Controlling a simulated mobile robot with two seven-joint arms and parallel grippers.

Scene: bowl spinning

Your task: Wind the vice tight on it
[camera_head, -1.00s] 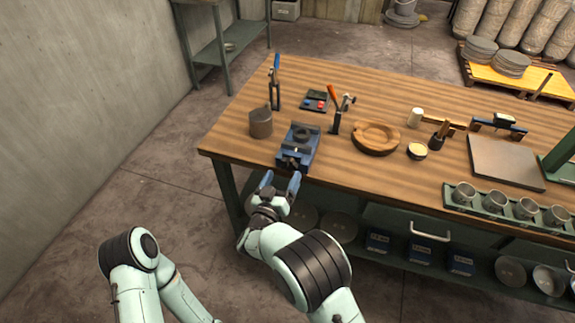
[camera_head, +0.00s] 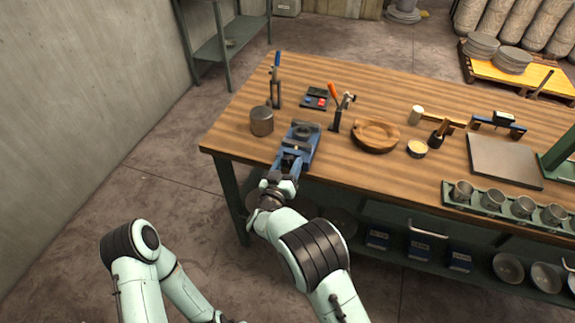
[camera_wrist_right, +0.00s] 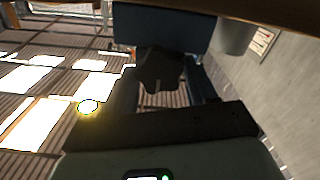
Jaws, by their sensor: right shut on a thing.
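The blue vice (camera_head: 305,146) sits at the near left edge of the wooden workbench. A dark, rounded piece (camera_head: 304,131) shows at its top; I cannot tell how firmly it is held. My right gripper (camera_head: 284,169) is at the front end of the vice, shut on the vice's screw knob. In the right wrist view the dark knob (camera_wrist_right: 160,72) shows between the fingers, below the blue vice body (camera_wrist_right: 160,27). The fingers hide much of the knob in the head view. My left arm is at the lower left, with its gripper out of view.
A metal cylinder (camera_head: 262,121) stands left of the vice. An orange-handled tool (camera_head: 334,108) and a wooden bowl (camera_head: 376,136) are to its right. A blue-handled tool (camera_head: 276,80) stands behind. The workbench (camera_head: 225,138) has its front edge beneath my right wrist.

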